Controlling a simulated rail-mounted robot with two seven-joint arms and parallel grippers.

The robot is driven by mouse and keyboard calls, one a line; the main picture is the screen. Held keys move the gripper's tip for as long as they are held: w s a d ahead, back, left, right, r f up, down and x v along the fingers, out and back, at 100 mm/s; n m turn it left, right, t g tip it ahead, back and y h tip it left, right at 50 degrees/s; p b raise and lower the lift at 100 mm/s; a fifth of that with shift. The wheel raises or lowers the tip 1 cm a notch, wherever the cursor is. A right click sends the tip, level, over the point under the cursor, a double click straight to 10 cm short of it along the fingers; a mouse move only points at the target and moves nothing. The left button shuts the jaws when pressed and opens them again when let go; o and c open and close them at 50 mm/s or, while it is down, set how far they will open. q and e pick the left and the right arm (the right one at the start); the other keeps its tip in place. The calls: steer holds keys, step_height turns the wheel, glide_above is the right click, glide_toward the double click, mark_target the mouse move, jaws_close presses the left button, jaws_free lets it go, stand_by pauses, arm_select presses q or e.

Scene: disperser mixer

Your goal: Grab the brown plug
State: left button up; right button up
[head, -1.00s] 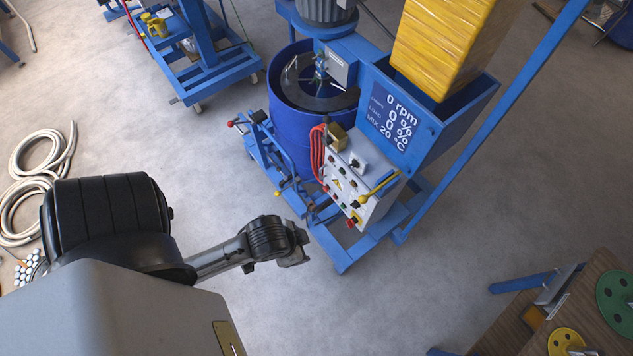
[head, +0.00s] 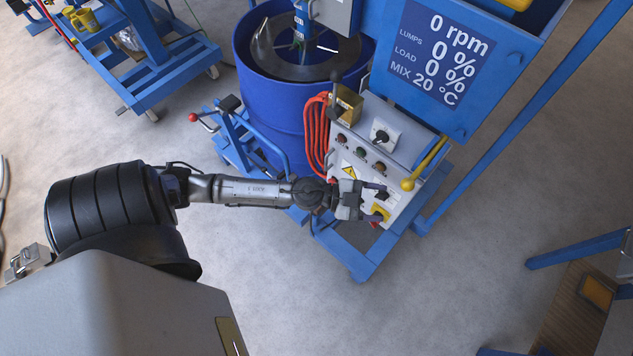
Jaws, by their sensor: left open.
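A brownish-gold block (head: 348,104) sits at the upper left corner of the grey control panel (head: 404,157), beside a red coiled cable (head: 316,135). It may be the brown plug, but I cannot tell for certain. A dark upright lever stands by it. My left gripper (head: 382,203) is open over the lower part of the panel, near the yellow-based button (head: 380,211). It is well below the brown block in the picture and partly covers the panel's lower controls. I cannot tell whether its fingers touch the panel. My right gripper is not in view.
A blue mixing drum (head: 268,85) stands behind the panel. A yellow-knobbed lever (head: 424,163) sticks out at the panel's right side. The blue display box (head: 440,50) rises above it. A wooden table (head: 560,315) is at lower right. The floor between is clear.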

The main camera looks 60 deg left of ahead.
arm_select(q)
step_height(320, 180, down, 14)
steer(key=s+a+m+g+h+b, duration=0.1)
steer(key=a+m+g+b, duration=0.1)
steer(key=m+g+b, duration=0.3)
steer(key=s+a+f+n+g+y+b, duration=0.1)
steer(key=s+a+f+g+y+b, duration=0.1)
steer(key=a+f+g+y+b, duration=0.6)
steer(key=s+a+f+n+g+y+b, duration=0.1)
steer(key=s+a+f+n+b, duration=0.3)
steer(key=a+f, duration=0.85)
steer(key=f+b, duration=0.1)
steer(key=f, duration=0.1)
steer(key=w+f+m+b, duration=0.1)
steer(key=f, duration=0.1)
steer(key=d+f+m+b, duration=0.1)
steer(key=f, duration=0.2)
steer(key=shift+w+b, duration=0.35)
steer(key=shift+b, duration=0.05)
steer(key=shift+d+f+b, duration=0.1)
steer(key=shift+f+b, duration=0.25)
steer(key=shift+f, duration=0.45)
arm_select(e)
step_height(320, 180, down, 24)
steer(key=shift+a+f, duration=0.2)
